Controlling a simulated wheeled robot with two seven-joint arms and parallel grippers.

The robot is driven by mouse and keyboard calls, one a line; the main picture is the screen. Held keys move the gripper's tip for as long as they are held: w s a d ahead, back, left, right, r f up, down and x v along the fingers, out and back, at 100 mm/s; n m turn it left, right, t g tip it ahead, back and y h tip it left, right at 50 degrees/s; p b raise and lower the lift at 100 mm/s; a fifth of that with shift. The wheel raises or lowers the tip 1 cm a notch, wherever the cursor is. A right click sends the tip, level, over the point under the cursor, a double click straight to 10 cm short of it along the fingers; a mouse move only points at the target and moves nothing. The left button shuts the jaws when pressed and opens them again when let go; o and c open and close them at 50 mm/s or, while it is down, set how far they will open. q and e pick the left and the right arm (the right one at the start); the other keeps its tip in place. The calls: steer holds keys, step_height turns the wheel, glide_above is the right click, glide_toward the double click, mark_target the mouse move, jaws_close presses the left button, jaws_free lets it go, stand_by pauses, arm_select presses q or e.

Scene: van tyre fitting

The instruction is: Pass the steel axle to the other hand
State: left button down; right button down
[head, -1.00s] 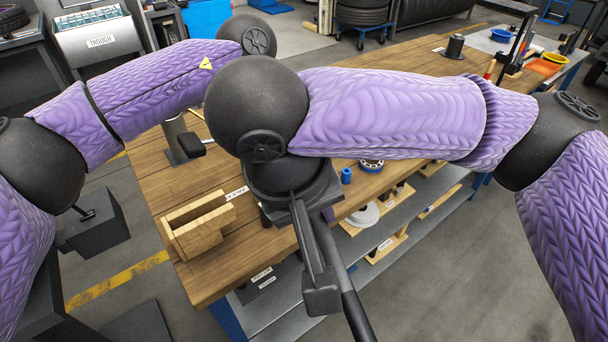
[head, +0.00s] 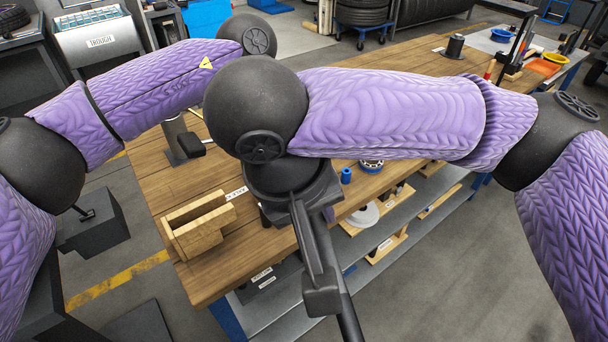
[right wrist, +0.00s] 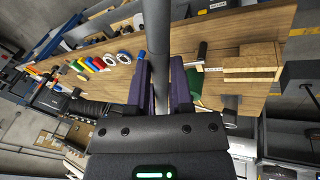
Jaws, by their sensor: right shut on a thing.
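The steel axle (head: 349,314) is a dark grey rod. In the head view it runs down from my right gripper (head: 322,290) toward the bottom edge, and its upper part is hidden behind the gripper and wrist. In the right wrist view the axle (right wrist: 157,40) stands upright in the picture between the two fingers of my right gripper (right wrist: 160,90), which is shut on it. My left arm (head: 150,85) comes in from the left and passes behind my right arm. My left gripper does not show.
The wooden workbench (head: 225,275) lies below and behind my arms. A wooden block holder (head: 197,226) and a black stand (head: 183,145) are on its left part. A blue cylinder (head: 346,175) sits near the front edge. Grey floor lies open at lower right.

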steer(key=shift+a, duration=0.15)
steer(key=shift+c, duration=2.2)
jaws_free()
